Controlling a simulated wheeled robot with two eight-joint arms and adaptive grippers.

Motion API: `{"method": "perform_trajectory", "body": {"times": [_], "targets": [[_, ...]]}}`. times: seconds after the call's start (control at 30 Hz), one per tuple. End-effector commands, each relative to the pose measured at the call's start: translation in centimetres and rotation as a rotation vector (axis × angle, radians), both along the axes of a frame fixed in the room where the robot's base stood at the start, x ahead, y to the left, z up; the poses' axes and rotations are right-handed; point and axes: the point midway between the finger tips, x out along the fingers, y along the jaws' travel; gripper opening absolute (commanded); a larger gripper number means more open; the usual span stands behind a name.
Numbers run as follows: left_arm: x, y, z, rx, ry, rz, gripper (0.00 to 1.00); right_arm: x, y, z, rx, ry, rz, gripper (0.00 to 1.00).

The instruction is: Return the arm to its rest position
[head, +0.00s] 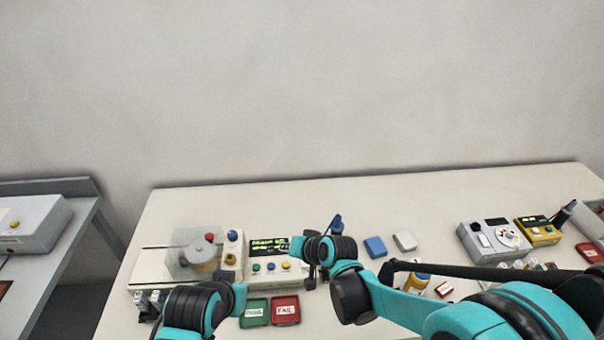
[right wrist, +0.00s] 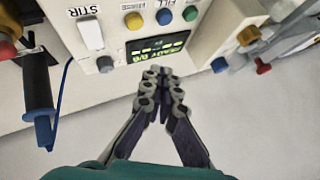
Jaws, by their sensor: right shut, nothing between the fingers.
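My right gripper (head: 311,273) hangs over the table in front of the control panel (head: 270,262) with its green-lit display. In the right wrist view its fingertips (right wrist: 161,82) are together with nothing between them, just in front of the lit display (right wrist: 158,48). The gripper appears apart from the panel. My right arm reaches in from the lower right of the head view, bent over the table. My left arm comes in at the lower left, its wrist near the green tray (head: 255,321); the state of its fingers cannot be made out.
The red FAIL tray (head: 285,321) lies close to both arms. A clear-covered unit (head: 199,253) stands at left. Blue (head: 375,247) and white (head: 405,241) blocks lie behind the right arm. A grey device (head: 493,240) and yellow box (head: 538,231) stand at right.

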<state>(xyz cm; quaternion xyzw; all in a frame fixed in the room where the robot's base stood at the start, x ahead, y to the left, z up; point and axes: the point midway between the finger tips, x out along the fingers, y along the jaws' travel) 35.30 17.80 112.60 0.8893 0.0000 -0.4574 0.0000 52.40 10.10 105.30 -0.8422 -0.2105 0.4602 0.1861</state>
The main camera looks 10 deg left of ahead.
Motion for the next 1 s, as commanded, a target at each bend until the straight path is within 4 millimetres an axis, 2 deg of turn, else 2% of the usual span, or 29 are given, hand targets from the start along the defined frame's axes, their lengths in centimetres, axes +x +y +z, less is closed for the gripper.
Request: {"method": "perform_trajectory", "body": {"times": [0.17, 0.27, 0.37, 0.53, 0.7, 0.83, 1.0], "targets": [[0.0, 0.0, -0.4, 0.000, 0.000, 0.000, 0.00, -0.2, -1.1, 0.3, -0.016, -0.006, -0.008, 0.00], [0.0, 0.0, -1.3, 0.000, 0.000, 0.000, 0.00, -0.8, -3.7, 0.9, -0.055, -0.019, -0.028, 0.00], [0.0, 0.0, -2.5, 0.000, 0.000, 0.000, 0.00, -2.2, -7.8, 1.6, -0.119, -0.035, -0.056, 0.00], [0.0, 0.0, -4.6, 0.000, 0.000, 0.000, 0.00, -6.0, -15.1, 2.1, -0.247, -0.056, -0.108, 0.00], [0.0, 0.0, -6.5, 0.000, 0.000, 0.000, 0.00, -10.8, -21.5, 1.2, -0.376, -0.061, -0.155, 0.00], [0.0, 0.0, -7.6, 0.000, 0.000, 0.000, 0.00, -14.0, -25.0, 0.1, -0.456, -0.057, -0.184, 0.00], [0.0, 0.0, -8.3, 0.000, 0.000, 0.000, 0.00, -16.6, -27.4, -0.9, -0.516, -0.050, -0.204, 0.00]]}}
